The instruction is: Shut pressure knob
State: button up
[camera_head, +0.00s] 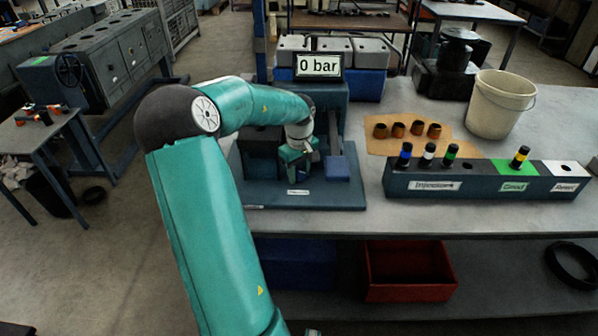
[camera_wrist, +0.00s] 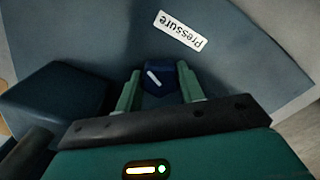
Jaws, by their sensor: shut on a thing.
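The pressure knob (camera_wrist: 158,77) is dark blue with a white pointer line, and sits by a "Pressure" label (camera_wrist: 181,31) on the tester's blue-grey base. In the wrist view the pointer line lies slanted. My gripper (camera_wrist: 158,86) has its two green fingers on either side of the knob, shut on it. In the head view my gripper (camera_head: 298,165) reaches down onto the tester base (camera_head: 262,193) and hides the knob. The display (camera_head: 318,66) above the tester reads "0 bar".
A dark rack (camera_head: 478,186) with "Good" and "Reject" sections holds several banded injectors at the right. Several brass-coloured parts (camera_head: 415,128) lie on brown paper behind it. A white bucket (camera_head: 499,104) stands at the back right. A blue block (camera_wrist: 58,100) stands left of my fingers.

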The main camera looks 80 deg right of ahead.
aim_at(299, 171)
jog(key=shift+m, duration=0.3)
jog(key=o, duration=1)
jog(key=shift+r, duration=0.1)
notch_tip(299, 171, up, 14)
